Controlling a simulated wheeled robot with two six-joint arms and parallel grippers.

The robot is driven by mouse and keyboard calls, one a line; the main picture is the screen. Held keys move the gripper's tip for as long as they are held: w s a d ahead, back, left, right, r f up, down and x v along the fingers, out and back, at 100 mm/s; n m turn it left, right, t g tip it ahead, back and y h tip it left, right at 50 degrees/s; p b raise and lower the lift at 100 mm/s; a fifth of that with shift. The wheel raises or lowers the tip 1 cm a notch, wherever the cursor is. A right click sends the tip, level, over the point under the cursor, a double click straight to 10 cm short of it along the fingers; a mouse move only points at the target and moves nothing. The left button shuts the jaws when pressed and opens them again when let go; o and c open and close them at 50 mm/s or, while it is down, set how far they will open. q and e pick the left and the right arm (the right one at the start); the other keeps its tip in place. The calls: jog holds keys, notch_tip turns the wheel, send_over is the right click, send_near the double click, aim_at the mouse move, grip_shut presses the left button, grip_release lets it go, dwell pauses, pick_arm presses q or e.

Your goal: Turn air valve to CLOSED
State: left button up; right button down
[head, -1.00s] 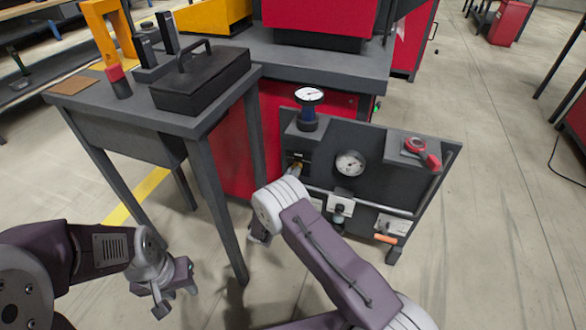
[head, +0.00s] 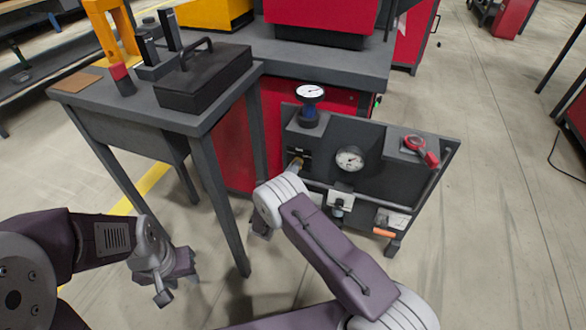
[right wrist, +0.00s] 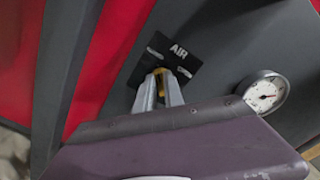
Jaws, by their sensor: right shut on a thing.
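The air valve has a yellow handle (right wrist: 161,73) in front of a black plate marked AIR (right wrist: 178,50) in the right wrist view. The lettering on the plate beside AIR is too small to read. My left gripper (head: 168,287) hangs low over the floor, away from the panel, and its jaw gap is unclear.
The panel (head: 378,170) also carries a round gauge (head: 349,159), a red-handled valve (head: 421,150), an orange lever (head: 384,233) and a top gauge (head: 309,93). A table (head: 150,113) with a black toolbox (head: 204,80) stands to the left. Floor to the right is clear.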

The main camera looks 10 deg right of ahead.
jog(key=shift+f, duration=0.1)
jog(key=c, duration=1.4)
grip_release()
jog(key=shift+c, duration=0.2)
jog(key=p+v, duration=0.4)
jog(key=v, duration=0.5)
